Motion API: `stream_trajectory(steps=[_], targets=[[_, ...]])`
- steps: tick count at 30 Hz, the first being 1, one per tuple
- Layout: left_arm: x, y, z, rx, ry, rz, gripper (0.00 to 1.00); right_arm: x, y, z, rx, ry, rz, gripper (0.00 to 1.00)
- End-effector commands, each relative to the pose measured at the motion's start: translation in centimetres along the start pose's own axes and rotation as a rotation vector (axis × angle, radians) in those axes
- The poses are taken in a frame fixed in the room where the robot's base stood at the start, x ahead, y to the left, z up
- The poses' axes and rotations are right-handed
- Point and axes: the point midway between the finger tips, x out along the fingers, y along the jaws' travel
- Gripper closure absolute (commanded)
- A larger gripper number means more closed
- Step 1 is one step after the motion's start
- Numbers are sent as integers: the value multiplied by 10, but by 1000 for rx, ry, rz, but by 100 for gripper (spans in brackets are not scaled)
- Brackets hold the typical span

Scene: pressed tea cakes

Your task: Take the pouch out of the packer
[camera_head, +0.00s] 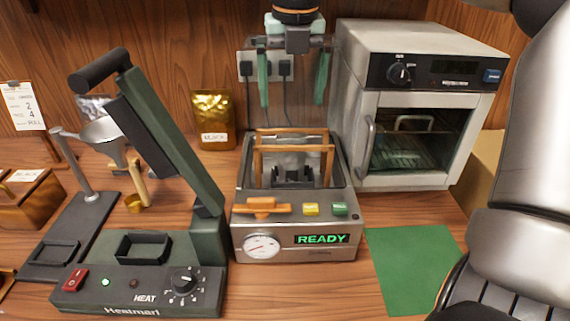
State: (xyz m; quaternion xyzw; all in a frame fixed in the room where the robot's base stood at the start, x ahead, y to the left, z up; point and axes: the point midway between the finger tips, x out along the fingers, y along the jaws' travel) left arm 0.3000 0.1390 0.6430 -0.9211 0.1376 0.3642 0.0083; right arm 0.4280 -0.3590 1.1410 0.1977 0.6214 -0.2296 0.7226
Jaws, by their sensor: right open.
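The machine with the lit READY sign, which looks like the packer (343,199), stands in the middle of the counter with a gauge on its front. Its open chamber holds an orange-brown frame and dark brackets; I cannot clearly make out a pouch in there. A gold pouch (212,138) with a white label stands upright behind and to the left of this machine, apart from it. My right gripper (292,98) hangs above the back of the machine, green fingers pointing down, wide apart and empty. My left gripper is out of view.
A heat sealer (125,290) with its arm raised stands at front left, beside a funnel stand (104,130). A grey oven (368,110) stands at back right. A green mat (415,270) lies bare at right. My silver arm fills the right edge.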

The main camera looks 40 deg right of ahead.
Motion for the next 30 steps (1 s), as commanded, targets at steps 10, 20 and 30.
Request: stream_trajectory(steps=[10,20,30], targets=[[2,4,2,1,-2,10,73,45,0,0,0,1,0,0],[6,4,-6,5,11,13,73,89,-2,-4,0,4,-1,0],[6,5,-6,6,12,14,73,96,-2,-3,1,0,0,1]])
